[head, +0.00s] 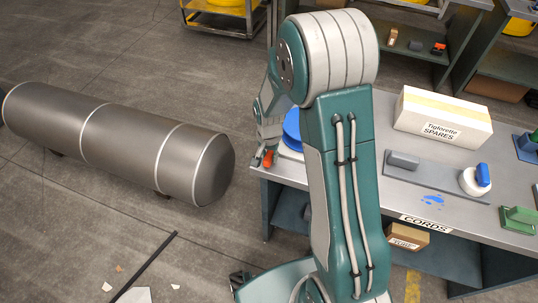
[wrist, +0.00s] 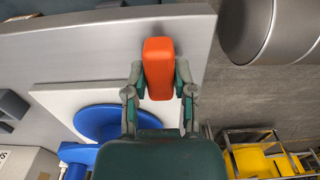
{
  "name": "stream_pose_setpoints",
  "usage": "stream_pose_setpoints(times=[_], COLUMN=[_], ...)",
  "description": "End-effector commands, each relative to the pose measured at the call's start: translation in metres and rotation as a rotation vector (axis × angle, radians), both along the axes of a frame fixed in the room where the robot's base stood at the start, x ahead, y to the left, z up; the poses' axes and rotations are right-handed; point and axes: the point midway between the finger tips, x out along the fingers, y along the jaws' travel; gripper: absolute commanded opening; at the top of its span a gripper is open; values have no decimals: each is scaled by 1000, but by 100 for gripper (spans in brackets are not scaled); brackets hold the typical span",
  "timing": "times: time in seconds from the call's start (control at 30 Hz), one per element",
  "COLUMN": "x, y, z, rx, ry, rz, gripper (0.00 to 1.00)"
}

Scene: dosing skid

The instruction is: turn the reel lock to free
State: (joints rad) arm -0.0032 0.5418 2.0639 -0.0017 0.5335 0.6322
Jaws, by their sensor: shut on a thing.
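An orange block-shaped handle (wrist: 158,62), which looks like the reel lock, is at the bench corner. It also shows in the head view (head: 268,159), small and low beside the blue reel. My gripper (wrist: 160,78) is shut on this handle, with one finger on each long side. In the head view my gripper (head: 262,152) is partly hidden by my arm. The blue reel (wrist: 100,122) sits on a white plate (wrist: 58,98) close to the handle. In the head view the reel (head: 292,130) is half hidden behind my arm. How the handle joins its mount is hidden.
The grey bench (head: 277,170) carries a white spares box (head: 442,117), a grey block (head: 403,160), a white spool with a blue part (head: 475,180) and a green piece (head: 518,218). A large grey tank (head: 120,140) lies left. Floor between tank and bench is clear.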

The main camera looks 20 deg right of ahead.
Motion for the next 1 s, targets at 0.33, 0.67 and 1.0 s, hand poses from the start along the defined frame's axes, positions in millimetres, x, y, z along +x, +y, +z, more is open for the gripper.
stream_pose_setpoints(times=[0.33,0.67,1.0], x=[-2,-2,-3], y=[2,2,2], z=[-2,-2,-3], rx=[2,3,4], ry=[6,8,11], rz=[98,370,694], gripper=[0,0,0])
